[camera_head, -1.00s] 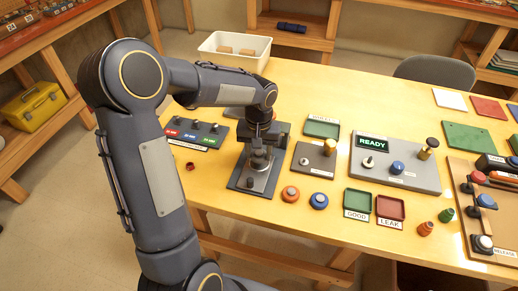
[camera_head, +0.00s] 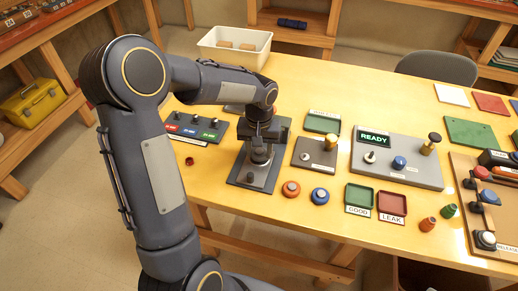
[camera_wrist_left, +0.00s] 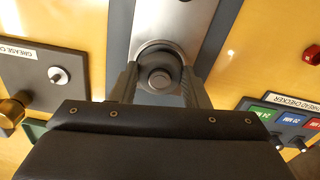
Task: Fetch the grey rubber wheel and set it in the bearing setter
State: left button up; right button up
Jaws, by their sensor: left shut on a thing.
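My left gripper (camera_head: 259,154) is over the dark station with a silver plate (camera_head: 255,180), which looks like the bearing setter. In the left wrist view my gripper (camera_wrist_left: 160,88) is shut, its two fingers either side of a dark grey round piece (camera_wrist_left: 160,77) with a raised centre. It looks like the grey rubber wheel. My right gripper is not in view.
An orange wheel (camera_head: 291,188) and a blue wheel (camera_head: 320,195) stand just right of the station. A grease station (camera_head: 316,157) and a grey panel reading READY (camera_head: 408,172) are further right. The thread checker (camera_head: 193,127) is on the left. A small red part (camera_head: 190,161) lies near the table edge.

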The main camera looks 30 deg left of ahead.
pick_arm(q)
jog(key=shift+f+b, duration=0.35)
jog(key=shift+f, duration=0.05)
dwell(0.7)
jog(key=o, duration=1.5)
jog(key=shift+c, duration=0.2)
jog(key=shift+r+p, duration=2.4)
jog(key=shift+r, duration=0.8)
